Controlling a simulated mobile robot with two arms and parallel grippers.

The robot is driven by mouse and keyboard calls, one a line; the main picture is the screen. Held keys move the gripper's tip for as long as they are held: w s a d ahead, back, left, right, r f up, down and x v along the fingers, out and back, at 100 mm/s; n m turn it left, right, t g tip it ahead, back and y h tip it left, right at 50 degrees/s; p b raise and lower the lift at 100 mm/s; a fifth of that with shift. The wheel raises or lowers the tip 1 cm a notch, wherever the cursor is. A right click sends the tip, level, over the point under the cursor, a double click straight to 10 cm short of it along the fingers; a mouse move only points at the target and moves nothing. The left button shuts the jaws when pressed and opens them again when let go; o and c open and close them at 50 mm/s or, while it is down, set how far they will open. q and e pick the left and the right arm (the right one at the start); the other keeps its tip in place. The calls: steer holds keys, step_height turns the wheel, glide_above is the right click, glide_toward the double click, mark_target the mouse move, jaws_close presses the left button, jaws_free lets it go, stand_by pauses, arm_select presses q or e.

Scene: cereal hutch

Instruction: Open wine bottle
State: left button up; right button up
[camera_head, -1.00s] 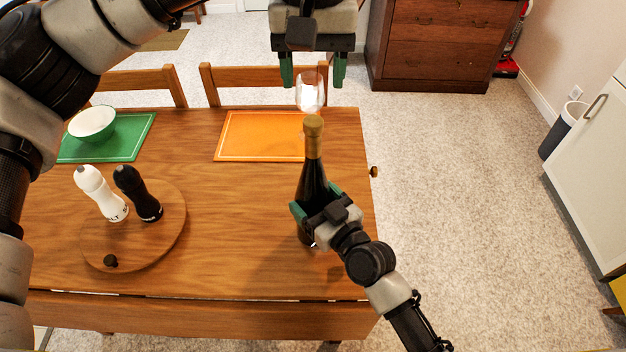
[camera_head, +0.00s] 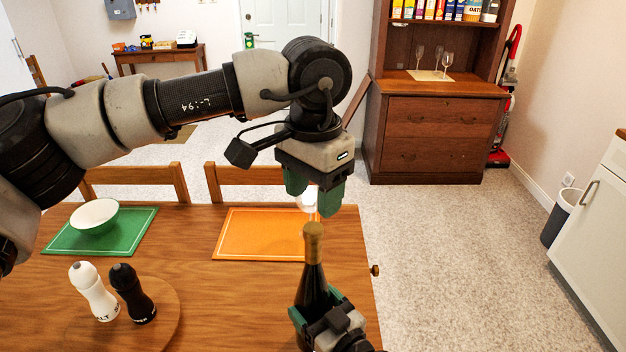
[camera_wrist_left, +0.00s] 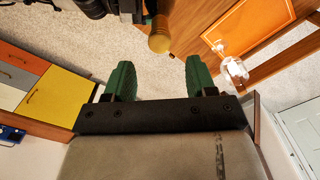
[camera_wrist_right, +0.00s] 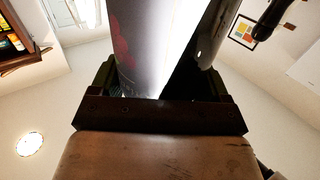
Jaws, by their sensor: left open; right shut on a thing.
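A dark wine bottle (camera_head: 312,280) with a gold-topped neck (camera_head: 313,240) stands upright near the right end of the wooden table. My right gripper (camera_head: 322,306) is shut around its body; the bottle also fills the top of the right wrist view (camera_wrist_right: 150,45). My left gripper (camera_head: 313,196) is open and empty, just above the bottle's top. In the left wrist view the gold bottle top (camera_wrist_left: 159,40) lies beyond the open fingers (camera_wrist_left: 155,78), not between them. I cannot tell the exact gap.
A clear wine glass (camera_wrist_left: 235,70) stands by the orange placemat (camera_head: 250,235), mostly hidden behind my left gripper in the head view. White and black shakers (camera_head: 133,294) stand on a round wooden board (camera_head: 168,318). A white bowl (camera_head: 95,217) sits on a green placemat (camera_head: 130,240). A hutch (camera_head: 435,130) stands behind.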

mark_target(313, 227)
arm_select(q)
step_height(313, 227, down, 6)
steer(key=shift+f, duration=0.25)
steer(key=c, duration=1)
steer(key=shift+o, duration=0.2)
